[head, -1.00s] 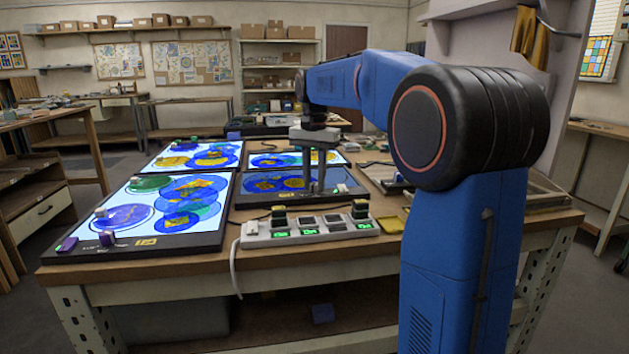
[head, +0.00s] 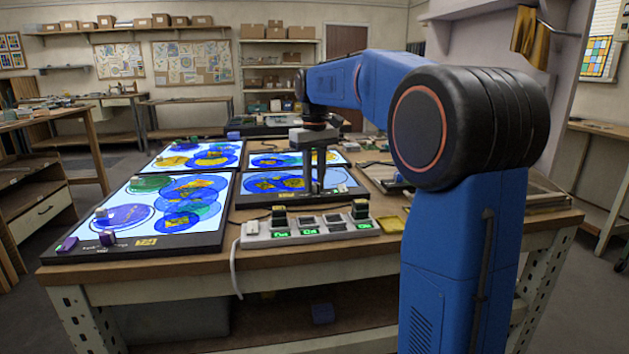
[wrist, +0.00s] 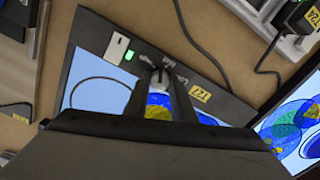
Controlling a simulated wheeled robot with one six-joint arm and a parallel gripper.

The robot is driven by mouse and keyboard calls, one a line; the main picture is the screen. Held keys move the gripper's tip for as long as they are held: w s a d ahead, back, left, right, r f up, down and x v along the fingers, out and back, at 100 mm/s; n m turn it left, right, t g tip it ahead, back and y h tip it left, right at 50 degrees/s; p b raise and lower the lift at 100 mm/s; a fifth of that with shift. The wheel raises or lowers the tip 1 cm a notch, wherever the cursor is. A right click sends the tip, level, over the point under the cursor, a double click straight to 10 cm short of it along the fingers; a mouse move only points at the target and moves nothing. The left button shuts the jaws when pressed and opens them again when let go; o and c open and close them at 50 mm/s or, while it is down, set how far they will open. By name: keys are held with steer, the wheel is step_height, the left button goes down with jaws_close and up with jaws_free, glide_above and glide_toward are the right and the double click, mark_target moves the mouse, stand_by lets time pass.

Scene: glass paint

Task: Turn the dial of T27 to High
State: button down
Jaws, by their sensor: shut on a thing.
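The light panel T27 (head: 238,201) lies at the table's front middle, lit, with blue and yellow glass pieces on it. In the wrist view its dark border (wrist: 92,38) carries a yellow label (wrist: 201,93) and a white switch (wrist: 117,46) with a green light. My gripper (head: 319,190) reaches straight down to the panel's near border. In the wrist view my gripper (wrist: 160,76) is shut on the small dial (wrist: 160,84), which is mostly hidden between the fingers. The markings around the dial are too small and covered to read its setting.
A power strip (head: 262,241) with plugs and green lights stands just in front of the panel. Another lit panel (head: 212,249) lies to the left with knobs on its near border. More lit panels lie behind.

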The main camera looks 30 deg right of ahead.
mark_target(314, 183)
steer(key=n, duration=0.6)
steer(key=shift+n, duration=0.3)
stand_by(0.4)
steer(key=c, duration=1.5)
jaws_free()
step_height(314, 183, up, 17)
steer(key=shift+r, duration=0.2)
